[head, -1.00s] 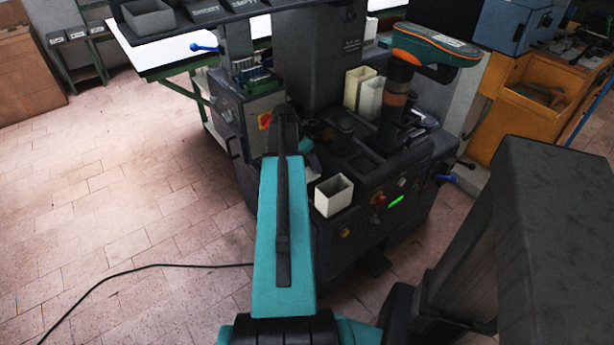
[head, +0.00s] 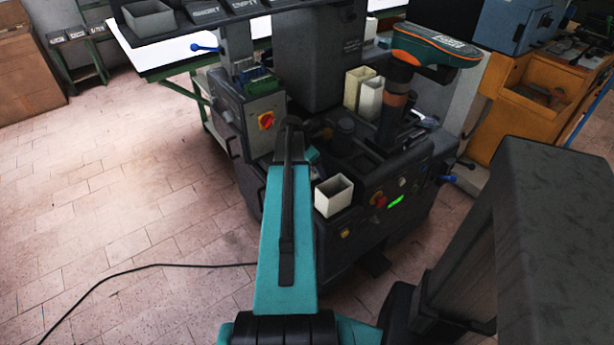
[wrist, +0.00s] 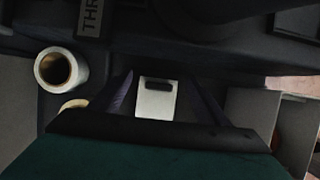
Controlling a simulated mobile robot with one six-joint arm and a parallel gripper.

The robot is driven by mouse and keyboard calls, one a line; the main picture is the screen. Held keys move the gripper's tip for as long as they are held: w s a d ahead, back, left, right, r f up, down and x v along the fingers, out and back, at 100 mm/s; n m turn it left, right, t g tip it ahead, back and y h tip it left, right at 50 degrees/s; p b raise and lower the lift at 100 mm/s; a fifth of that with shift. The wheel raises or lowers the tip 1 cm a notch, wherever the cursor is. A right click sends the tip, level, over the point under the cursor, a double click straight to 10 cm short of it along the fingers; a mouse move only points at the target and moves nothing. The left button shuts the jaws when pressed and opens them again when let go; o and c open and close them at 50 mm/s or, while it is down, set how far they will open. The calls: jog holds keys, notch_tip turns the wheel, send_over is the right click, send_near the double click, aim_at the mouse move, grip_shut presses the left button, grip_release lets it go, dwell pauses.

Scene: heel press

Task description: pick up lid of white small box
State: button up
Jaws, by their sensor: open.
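A small white flat piece with a dark slot or grip (wrist: 155,100), which looks like the lid, shows in the wrist view between the fingers of my gripper (wrist: 165,88). The fingers are apart, one on each side of it, and I cannot tell how far below them it lies. Its lower end is hidden by my gripper body. In the head view a small white box (head: 334,196) with an open top stands on the front of the dark machine. My arm hides most of the gripper and the lid there.
Two tall pale bins (head: 369,97) stand farther back on the machine (head: 395,215). A control box with a red switch (head: 265,120) is left.

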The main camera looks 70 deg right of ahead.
jog(key=shift+c, duration=0.3)
jog(key=c, duration=0.9)
jog(key=shift+o, duration=0.2)
jog(key=shift+r, duration=0.7)
jog(key=shift+s+v, duration=0.25)
jog(key=shift+v, duration=0.9)
jog(key=a+r+p, duration=0.1)
jog(key=a+p, duration=0.2)
jog(key=a, duration=1.2)
jog(key=shift+w+r+p, duration=0.35)
jog(key=shift+w, duration=0.1)
